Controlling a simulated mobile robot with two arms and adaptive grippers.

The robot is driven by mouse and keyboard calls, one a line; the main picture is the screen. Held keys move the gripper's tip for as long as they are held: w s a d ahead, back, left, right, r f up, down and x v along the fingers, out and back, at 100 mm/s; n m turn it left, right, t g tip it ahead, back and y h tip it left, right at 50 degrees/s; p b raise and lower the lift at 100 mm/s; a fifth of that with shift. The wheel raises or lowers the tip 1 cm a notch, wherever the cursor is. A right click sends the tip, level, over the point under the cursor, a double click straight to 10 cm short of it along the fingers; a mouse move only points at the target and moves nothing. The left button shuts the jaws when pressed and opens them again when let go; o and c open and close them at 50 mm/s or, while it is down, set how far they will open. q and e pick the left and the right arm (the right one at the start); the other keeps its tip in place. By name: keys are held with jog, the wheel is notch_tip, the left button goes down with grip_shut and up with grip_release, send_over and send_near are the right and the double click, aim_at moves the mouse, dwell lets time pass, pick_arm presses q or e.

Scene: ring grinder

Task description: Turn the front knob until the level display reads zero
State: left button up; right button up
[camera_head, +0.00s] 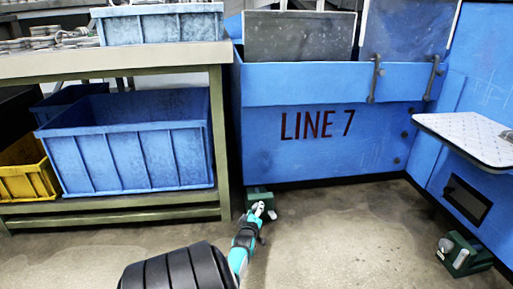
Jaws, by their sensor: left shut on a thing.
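A green levelling foot (257,194) stands on the floor under the left corner of the blue LINE 7 machine. My left gripper (261,209) reaches down to its front and is shut on the knob there, which the fingers mostly hide. A second green foot (484,258) stands at the lower right, with a grey knob (446,245) and a pale cylinder (461,258) on it. No level display can be read in this view. My right gripper is not in view.
The blue machine (310,160) rises behind the gripper. A workbench (219,130) with a blue bin (130,160) and a yellow bin (24,178) below stands close on the left. A white tray (470,140) juts out at right. The concrete floor between the feet is clear.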

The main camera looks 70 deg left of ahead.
pick_arm(q)
jog(key=o, duration=1.2)
jog(key=shift+r, duration=0.1)
notch_tip(320, 180, up, 10)
jog(key=shift+f, duration=0.1)
